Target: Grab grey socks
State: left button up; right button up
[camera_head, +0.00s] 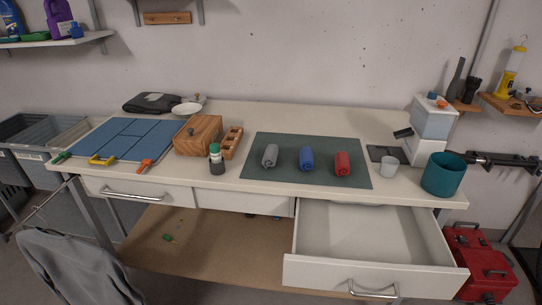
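A rolled grey sock bundle (270,156) lies on the dark green mat (258,176) on the worktable. It is the leftmost of three rolls, beside a blue roll (306,158) and a red roll (342,163), with gaps between them. Neither of my grippers shows in the head view, and nothing is touching the grey roll.
An open, empty drawer (365,232) juts out below the mat. Left of the mat stand a small bottle (217,160) and a wooden box (198,135). Right of it are a white cup (388,167) and a teal pot (443,174). The mat's front strip is clear.

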aim_at(270, 155)
jog(key=j+z, duration=0.1)
jog(key=z, duration=0.3)
jog(key=j+z, duration=0.1)
jog(key=z, duration=0.3)
jog(key=j+z, duration=0.15)
jog(key=z, duration=0.25)
jog(key=j+z, duration=0.3)
jog(key=j, duration=0.2)
jog(key=k+j+z, duration=0.1)
jog(key=j+z, duration=0.25)
jog(key=j, duration=0.15)
